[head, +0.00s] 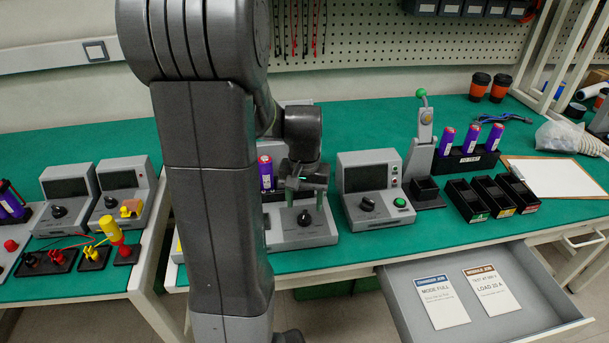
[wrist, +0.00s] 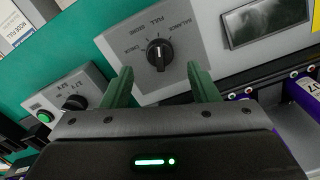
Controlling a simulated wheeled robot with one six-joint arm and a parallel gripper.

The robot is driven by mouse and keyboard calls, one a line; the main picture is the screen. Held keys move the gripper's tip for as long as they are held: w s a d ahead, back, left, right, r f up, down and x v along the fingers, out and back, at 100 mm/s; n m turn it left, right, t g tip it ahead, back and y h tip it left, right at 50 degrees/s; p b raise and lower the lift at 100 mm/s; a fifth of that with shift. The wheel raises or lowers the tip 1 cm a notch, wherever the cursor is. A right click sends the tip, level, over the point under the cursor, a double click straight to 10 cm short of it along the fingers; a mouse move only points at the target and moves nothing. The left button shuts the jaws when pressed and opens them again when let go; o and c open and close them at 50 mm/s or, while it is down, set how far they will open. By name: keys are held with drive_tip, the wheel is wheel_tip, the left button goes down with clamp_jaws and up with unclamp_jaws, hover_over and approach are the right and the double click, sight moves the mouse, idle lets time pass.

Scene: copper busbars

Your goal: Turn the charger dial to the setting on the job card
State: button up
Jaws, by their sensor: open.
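The charger (head: 300,236) is a grey unit at the front of the bench, partly hidden behind my arm. Its black dial (head: 304,217) sits on the sloped face. In the wrist view the dial (wrist: 159,54) has a white pointer mark and small labels around it, including FULL and BALANCE; I cannot tell which label it points at. My gripper (head: 307,186) is above the charger. In the wrist view the gripper (wrist: 160,70) has its green fingers apart, one to each side below the dial, with nothing between them. The job card (head: 440,301) reads MODE FULL.
An open drawer (head: 556,307) holds the job card and a second card (head: 492,291) reading LOAD 20 A. To the charger's right stands a grey unit (head: 371,186) with a dial and green button. Purple cells (head: 266,172) stand behind the charger.

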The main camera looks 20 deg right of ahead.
sight(304, 213)
wheel_tip(304, 213, up, 10)
drive_tip(key=shift+p, duration=0.45)
drive_tip(key=shift+f, duration=0.15)
wheel_tip(304, 213, down, 14)
drive_tip(key=shift+r+b, duration=0.1)
drive_tip(key=shift+b, duration=0.75)
